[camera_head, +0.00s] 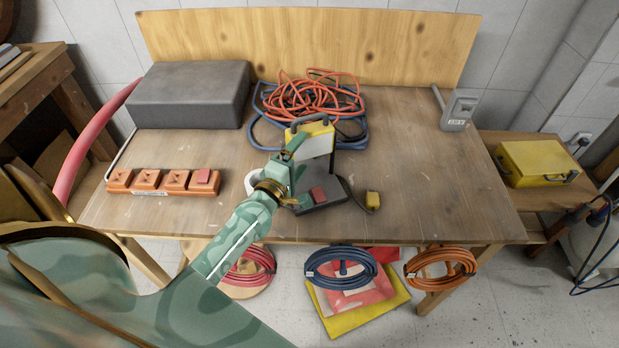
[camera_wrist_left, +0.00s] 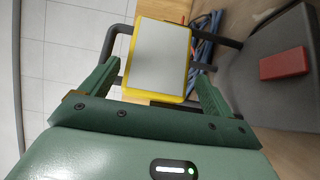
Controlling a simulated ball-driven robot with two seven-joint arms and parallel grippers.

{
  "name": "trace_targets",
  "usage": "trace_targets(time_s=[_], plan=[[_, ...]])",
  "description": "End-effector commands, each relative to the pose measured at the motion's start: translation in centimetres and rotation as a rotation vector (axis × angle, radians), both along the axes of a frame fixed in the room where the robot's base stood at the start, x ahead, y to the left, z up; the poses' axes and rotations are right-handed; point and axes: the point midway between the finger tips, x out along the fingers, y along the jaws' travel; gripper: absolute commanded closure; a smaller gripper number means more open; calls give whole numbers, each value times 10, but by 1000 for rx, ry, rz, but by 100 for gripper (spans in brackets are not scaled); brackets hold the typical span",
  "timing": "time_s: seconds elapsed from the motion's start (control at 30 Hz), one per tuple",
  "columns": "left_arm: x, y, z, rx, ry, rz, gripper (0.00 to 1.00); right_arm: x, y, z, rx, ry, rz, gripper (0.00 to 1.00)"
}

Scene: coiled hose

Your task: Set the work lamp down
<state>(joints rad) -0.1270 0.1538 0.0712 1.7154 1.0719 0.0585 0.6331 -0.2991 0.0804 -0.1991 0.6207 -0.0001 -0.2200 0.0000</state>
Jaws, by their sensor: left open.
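The work lamp (camera_head: 319,138) has a yellow frame, a pale panel and a dark handle. It stands upright at the middle of the table (camera_head: 430,180), on what looks like a dark base (camera_head: 335,199). A red block (camera_head: 319,194) lies on that dark surface. My left gripper (camera_head: 299,178) is just in front of the lamp and partly hides it. In the left wrist view the fingers are apart, with the lamp (camera_wrist_left: 160,58) showing between and beyond them. I cannot tell whether a finger touches it. My right gripper is not in view.
Behind the lamp lie coiled orange hose (camera_head: 312,92) and blue hose (camera_head: 262,130). A grey case (camera_head: 190,95) is at back left, an orange socket row (camera_head: 148,182) at front left. The table's right part is mostly clear.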

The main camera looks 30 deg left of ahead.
Motion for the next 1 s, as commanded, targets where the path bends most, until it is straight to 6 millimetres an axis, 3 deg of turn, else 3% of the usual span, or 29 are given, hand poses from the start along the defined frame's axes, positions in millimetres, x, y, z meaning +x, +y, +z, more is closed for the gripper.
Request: trace_targets(time_s=[0.27, 0.53, 0.57, 0.83, 1.0], plan=[[42, 8, 1, -1, -1, 1, 12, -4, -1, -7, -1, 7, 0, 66], [46, 9, 2, -1, 0, 1, 12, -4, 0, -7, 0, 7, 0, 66], [46, 9, 2, -1, 0, 1, 17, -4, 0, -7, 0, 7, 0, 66], [46, 9, 2, 0, 0, 1, 92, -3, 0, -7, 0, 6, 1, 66], [47, 9, 5, 0, -7, 2, 94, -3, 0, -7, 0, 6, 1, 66]])
